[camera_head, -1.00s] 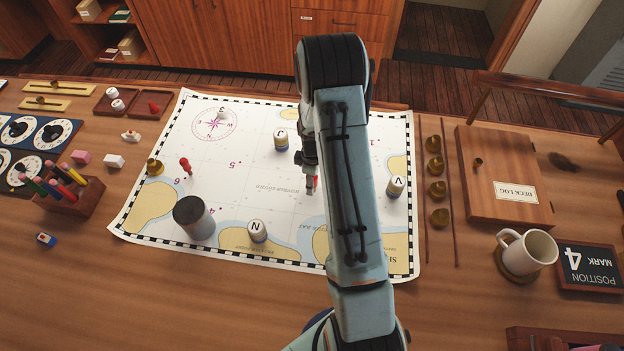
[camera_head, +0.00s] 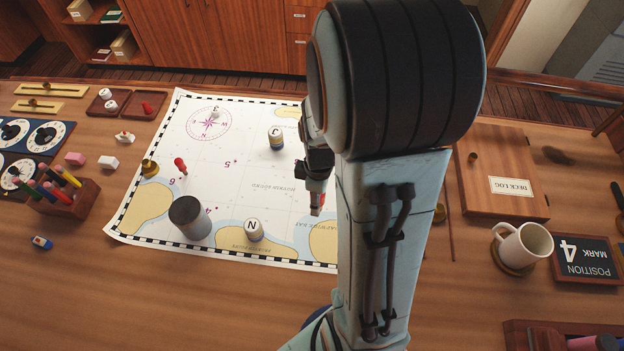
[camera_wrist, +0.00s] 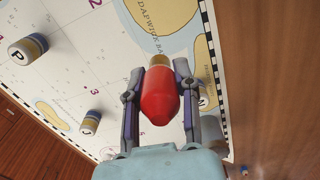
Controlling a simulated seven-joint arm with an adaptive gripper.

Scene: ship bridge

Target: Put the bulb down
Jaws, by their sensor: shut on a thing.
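A red bulb (camera_wrist: 160,97) with a brass-coloured base sits between the two fingers of my gripper (camera_wrist: 159,72) in the wrist view. My gripper is shut on it, a finger on each side, with the brass end pointing away from the wrist. In the head view my gripper (camera_head: 317,203) hangs over the right part of the chart, and only a little red shows at its tip. The chart (camera_head: 265,180) lies on the wooden table, its right side hidden behind my arm. I cannot tell the bulb's exact height above it.
On the chart stand a dark-topped cylinder (camera_head: 190,218), the N piece (camera_head: 254,230), the J piece (camera_head: 276,138) and a red pin (camera_head: 181,166). A pen block (camera_head: 66,200) is left; a deck log box (camera_head: 505,165) and mug (camera_head: 524,245) are right. Bare wood lies in front.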

